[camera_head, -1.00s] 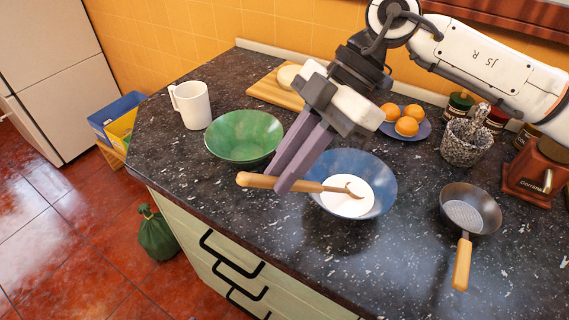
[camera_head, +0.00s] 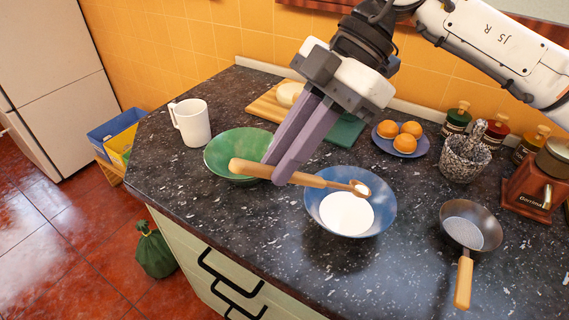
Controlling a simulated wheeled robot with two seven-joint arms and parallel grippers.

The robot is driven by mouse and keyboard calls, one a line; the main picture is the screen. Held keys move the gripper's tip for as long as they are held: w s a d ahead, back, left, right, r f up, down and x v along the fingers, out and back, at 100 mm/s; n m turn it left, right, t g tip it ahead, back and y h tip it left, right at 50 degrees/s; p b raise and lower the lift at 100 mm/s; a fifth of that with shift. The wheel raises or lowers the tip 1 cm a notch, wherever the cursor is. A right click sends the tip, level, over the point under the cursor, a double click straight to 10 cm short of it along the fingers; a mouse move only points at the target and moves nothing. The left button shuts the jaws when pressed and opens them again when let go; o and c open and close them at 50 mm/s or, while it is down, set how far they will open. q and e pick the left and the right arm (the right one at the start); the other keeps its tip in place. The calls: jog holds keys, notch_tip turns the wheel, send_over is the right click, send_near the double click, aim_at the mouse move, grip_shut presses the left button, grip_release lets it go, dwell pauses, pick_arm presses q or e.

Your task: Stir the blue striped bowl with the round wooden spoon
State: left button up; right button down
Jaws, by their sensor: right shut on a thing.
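The blue bowl (camera_head: 383,203) stands on the dark speckled counter with white contents in it. My right gripper (camera_head: 277,174) is shut on the wooden spoon (camera_head: 318,181) by its handle. The spoon lies nearly level, its thick handle end pointing left over the green bowl's edge. Its round head (camera_head: 360,188) is above the blue bowl's upper part and carries some white stuff. The head looks raised clear of the white contents. No stripes can be made out on the bowl. My left gripper is not in view.
A green bowl (camera_head: 222,152) and a white mug (camera_head: 190,122) stand to the left. A small pan (camera_head: 466,226) is at the right. Oranges on a plate (camera_head: 379,143), a mortar (camera_head: 463,160), jars and a coffee grinder (camera_head: 540,180) line the back.

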jog(key=shift+r, duration=1.65)
